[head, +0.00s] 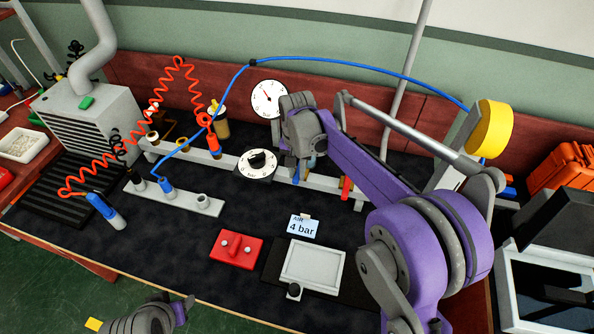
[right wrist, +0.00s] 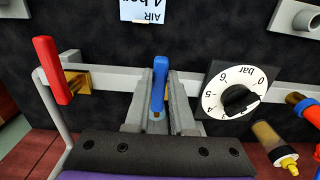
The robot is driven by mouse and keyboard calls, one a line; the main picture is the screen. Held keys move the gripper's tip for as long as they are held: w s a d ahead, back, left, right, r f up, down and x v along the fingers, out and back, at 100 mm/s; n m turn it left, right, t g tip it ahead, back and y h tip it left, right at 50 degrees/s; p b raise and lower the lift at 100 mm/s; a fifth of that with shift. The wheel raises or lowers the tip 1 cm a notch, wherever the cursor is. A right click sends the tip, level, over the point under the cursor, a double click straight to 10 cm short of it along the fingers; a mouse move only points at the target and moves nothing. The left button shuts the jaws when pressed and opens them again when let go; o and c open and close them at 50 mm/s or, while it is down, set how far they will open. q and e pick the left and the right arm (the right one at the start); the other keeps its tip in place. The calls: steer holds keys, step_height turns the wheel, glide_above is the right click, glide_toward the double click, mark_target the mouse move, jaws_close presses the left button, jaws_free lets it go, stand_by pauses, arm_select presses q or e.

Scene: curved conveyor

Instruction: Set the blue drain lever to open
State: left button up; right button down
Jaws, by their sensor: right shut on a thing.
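The blue drain lever (right wrist: 159,78) stands between the two grey fingers of my right gripper (right wrist: 160,118) in the right wrist view. The fingers are shut on it, and its blue end sticks out past them. Its lower part is partly hidden by the fingers. In the head view the lever (head: 296,174) shows as a small blue piece below my right gripper (head: 302,165), at the grey rail. My left gripper (head: 185,308) is at the bottom edge of the head view, away from the lever; its fingers do not show clearly.
A red lever (right wrist: 52,70) and a white bar dial with a black knob (right wrist: 240,95) flank the blue lever on the rail. A pressure gauge (head: 269,98) is behind. A 4 bar card (head: 303,227), red block (head: 236,248) and grey tray (head: 313,268) lie in front.

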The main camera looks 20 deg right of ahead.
stand_by(0.9)
steer(key=d+n, duration=0.1)
steer(key=n, duration=0.2)
steer(key=d+n, duration=0.1)
steer(key=n, duration=0.3)
steer(key=d+n, duration=0.2)
steer(key=n, duration=0.1)
steer(key=shift+s+d+n, duration=0.1)
steer(key=shift+s+n, duration=0.15)
steer(key=shift+n, duration=0.05)
stand_by(0.4)
steer(key=c, duration=0.8)
jaws_free()
steer(key=shift+o, duration=0.2)
steer(key=shift+r, duration=0.15)
step_height(320, 180, up, 11)
steer(key=shift+f, duration=0.2)
